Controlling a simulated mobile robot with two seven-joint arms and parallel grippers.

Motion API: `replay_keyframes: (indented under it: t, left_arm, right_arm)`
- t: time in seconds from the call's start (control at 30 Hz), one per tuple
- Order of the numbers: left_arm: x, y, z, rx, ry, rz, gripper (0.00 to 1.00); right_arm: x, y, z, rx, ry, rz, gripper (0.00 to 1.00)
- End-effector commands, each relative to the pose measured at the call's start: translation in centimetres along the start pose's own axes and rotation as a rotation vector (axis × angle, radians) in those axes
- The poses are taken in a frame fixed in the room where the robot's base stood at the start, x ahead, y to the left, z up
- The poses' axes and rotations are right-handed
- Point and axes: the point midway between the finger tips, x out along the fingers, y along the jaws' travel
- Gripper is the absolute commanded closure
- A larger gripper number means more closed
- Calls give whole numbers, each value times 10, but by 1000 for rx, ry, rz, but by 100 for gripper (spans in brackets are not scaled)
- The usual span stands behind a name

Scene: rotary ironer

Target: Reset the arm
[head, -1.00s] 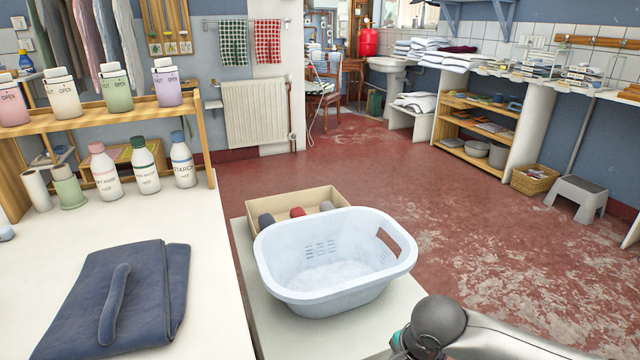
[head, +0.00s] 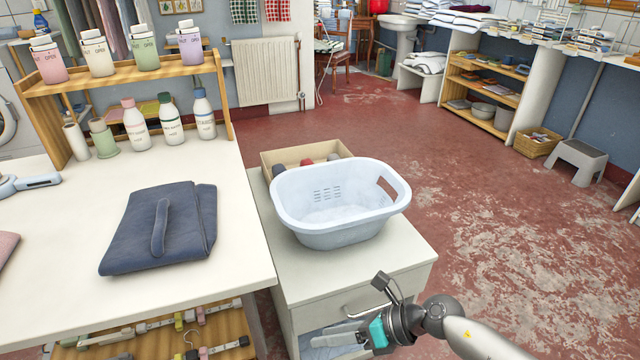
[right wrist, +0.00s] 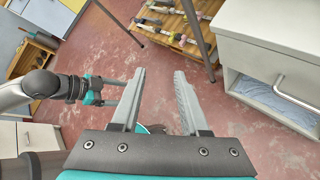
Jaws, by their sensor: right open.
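My right gripper (head: 325,337) is at the bottom of the head view, in front of the white drawer cabinet (head: 306,282). In the right wrist view, my right gripper (right wrist: 159,72) is open, with nothing between its fingers and red floor beyond them. My left arm is outside the head view. Part of it, with a teal gripper (right wrist: 112,92), shows at the left of the right wrist view; whether its jaws are open is unclear.
A white laundry basket (head: 335,239) and a cardboard box (head: 279,156) stand on the cabinet. Folded navy cloth (head: 185,215) lies on the white table (head: 225,270) at left. Bottles and a wooden shelf are behind it.

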Motion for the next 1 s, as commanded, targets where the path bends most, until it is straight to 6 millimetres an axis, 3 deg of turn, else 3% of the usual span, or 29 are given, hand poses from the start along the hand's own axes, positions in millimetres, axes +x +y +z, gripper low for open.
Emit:
replay_keyframes:
  t: [0.17, 0.27, 0.33, 0.43, 0.57, 0.7, 0.8, 0.83, 0.9, 1.0]
  left_arm:
    - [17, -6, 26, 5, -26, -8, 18]
    - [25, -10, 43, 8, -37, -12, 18]
    - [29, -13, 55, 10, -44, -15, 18]
    - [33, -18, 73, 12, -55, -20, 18]
    - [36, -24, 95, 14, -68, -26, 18]
    - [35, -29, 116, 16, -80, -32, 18]
    - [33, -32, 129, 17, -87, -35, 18]
    - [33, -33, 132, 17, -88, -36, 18]
    - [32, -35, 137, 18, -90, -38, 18]
    - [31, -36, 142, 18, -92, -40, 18]
  right_arm:
    - [-6, -33, 13, 635, -344, -3, 55]
    - [-17, -66, -2, 1002, -530, -34, 55]
    - [-27, -90, -28, 1266, -657, -69, 55]
    - [-42, -119, -85, 1644, -835, -142, 55]
    - [-60, -132, -183, 2107, -1053, -272, 55]
    - [-72, -113, -286, 2507, -1250, -431, 55]
    - [-77, -86, -348, 2730, -1367, -550, 55]
    - [-78, -78, -362, -2739, 1373, 571, 55]
    - [-80, -60, -391, -2615, 1317, 586, 55]
    - [-81, -40, -418, -2497, 1266, 598, 55]
